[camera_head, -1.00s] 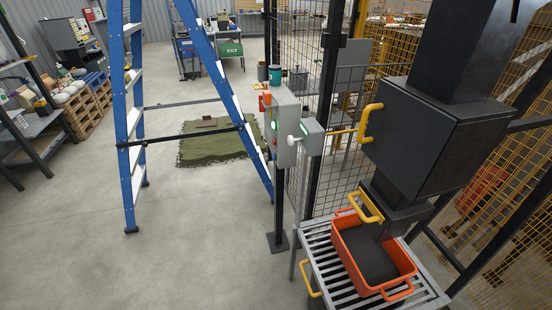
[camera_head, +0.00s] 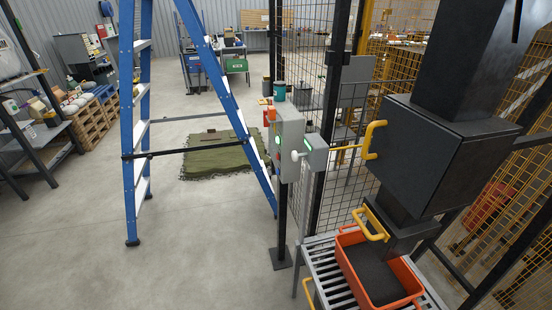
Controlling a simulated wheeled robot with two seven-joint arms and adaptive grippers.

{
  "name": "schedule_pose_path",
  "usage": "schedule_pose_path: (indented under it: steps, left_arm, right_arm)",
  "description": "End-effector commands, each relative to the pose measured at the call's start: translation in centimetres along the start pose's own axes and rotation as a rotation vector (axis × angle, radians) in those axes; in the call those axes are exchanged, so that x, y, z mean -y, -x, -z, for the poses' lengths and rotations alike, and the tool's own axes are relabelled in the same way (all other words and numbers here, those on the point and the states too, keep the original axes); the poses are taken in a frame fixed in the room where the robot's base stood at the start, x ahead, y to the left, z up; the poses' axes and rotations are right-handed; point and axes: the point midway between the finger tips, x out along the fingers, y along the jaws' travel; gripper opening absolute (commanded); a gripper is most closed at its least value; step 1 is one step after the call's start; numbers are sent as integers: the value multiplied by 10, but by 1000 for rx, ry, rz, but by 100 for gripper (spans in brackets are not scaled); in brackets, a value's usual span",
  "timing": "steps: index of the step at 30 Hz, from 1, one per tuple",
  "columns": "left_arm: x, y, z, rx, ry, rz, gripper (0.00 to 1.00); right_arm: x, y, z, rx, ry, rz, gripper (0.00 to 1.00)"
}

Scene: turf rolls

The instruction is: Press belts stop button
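A grey control box (camera_head: 291,143) stands on a dark post beside the mesh fence, right of the middle. Its left face carries a green lit button and a small reddish button (camera_head: 277,156), seen at a steep angle; labels are too small to read. An orange-red part (camera_head: 268,114) sits at its upper left. I cannot tell which button is the belts stop. Neither of my grippers is in view.
A blue stepladder (camera_head: 135,130) stands left of the box, its right leg close to it. A dark machine (camera_head: 440,155) with yellow handles and an orange bin (camera_head: 345,238) on a slatted stand fill the right. Green turf (camera_head: 215,160) lies behind the ladder. The left foreground floor is clear.

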Motion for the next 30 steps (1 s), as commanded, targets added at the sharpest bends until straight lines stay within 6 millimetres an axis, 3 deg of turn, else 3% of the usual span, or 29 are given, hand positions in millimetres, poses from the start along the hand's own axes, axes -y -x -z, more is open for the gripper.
schedule_pose_path:
  steps: [1, 9, 30]
  left_arm:
    - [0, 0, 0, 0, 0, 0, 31]
    - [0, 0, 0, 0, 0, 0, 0]
    - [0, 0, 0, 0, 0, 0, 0]
  right_arm:
    - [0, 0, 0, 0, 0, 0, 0]
    - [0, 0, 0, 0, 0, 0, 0]
    - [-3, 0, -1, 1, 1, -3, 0]
